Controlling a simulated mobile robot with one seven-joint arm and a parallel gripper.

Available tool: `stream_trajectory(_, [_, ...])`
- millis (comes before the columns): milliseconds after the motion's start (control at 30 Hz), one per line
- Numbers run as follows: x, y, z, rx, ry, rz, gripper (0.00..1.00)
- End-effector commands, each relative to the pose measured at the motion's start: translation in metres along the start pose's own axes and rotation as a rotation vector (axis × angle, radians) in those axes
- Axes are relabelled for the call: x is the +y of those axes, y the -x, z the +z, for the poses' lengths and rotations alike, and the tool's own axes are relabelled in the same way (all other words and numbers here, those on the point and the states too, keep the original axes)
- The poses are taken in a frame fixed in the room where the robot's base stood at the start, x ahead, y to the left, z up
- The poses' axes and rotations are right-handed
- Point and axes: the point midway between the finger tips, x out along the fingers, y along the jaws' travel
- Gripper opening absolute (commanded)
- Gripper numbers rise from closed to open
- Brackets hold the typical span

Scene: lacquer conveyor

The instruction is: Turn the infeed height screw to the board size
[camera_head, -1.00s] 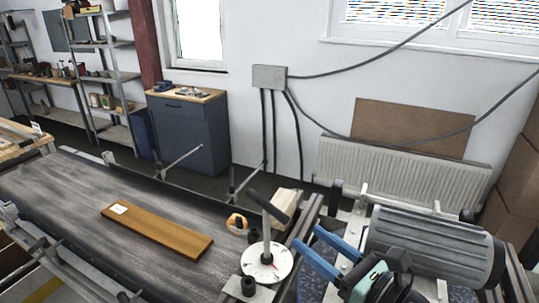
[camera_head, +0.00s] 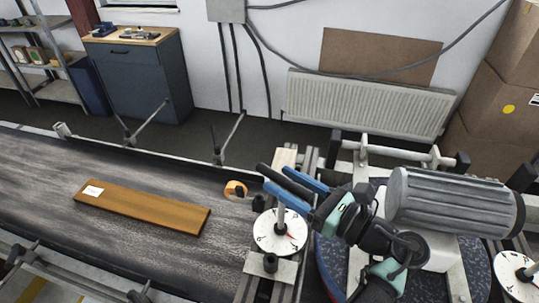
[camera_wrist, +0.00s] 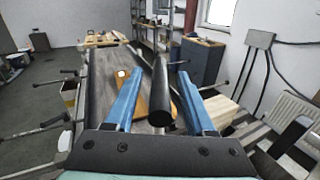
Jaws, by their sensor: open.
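The height screw's round white dial (camera_head: 268,240) sits on a bracket beside the belt, with a grey post rising from its middle. A black bar handle (camera_wrist: 161,100) belongs to the screw's top. My gripper (camera_head: 279,179) is open at the handle, its blue fingers pointing left in the head view. In the wrist view the handle lies between the spread fingers of my gripper (camera_wrist: 162,76), with gaps seeming to show on both sides. The brown board (camera_head: 140,209) with a white label lies flat on the belt; it also shows behind the fingers in the wrist view (camera_wrist: 127,89).
The dark conveyor belt (camera_head: 60,180) runs left. An orange ring-shaped thing (camera_head: 235,190) and a pale wooden block (camera_head: 284,158) are close to the dial. A ribbed grey motor (camera_head: 450,200) stands right of my gripper. Another dial (camera_head: 512,268) is at the right edge.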

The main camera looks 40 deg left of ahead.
Motion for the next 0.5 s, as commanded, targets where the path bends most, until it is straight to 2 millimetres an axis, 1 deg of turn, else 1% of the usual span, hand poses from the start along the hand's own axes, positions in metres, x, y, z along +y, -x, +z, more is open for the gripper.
stream_trajectory(333, [0.0000, 0.0013, -0.0002, 0.000, 0.001, 0.000, 0.55])
stream_trajectory(367, [0.0000, 0.0013, -0.0002, 0.000, 0.001, 0.000, 0.53])
stream_trajectory(500, [0.0000, 0.0013, -0.0001, 0.000, 0.001, 0.000, 0.28])
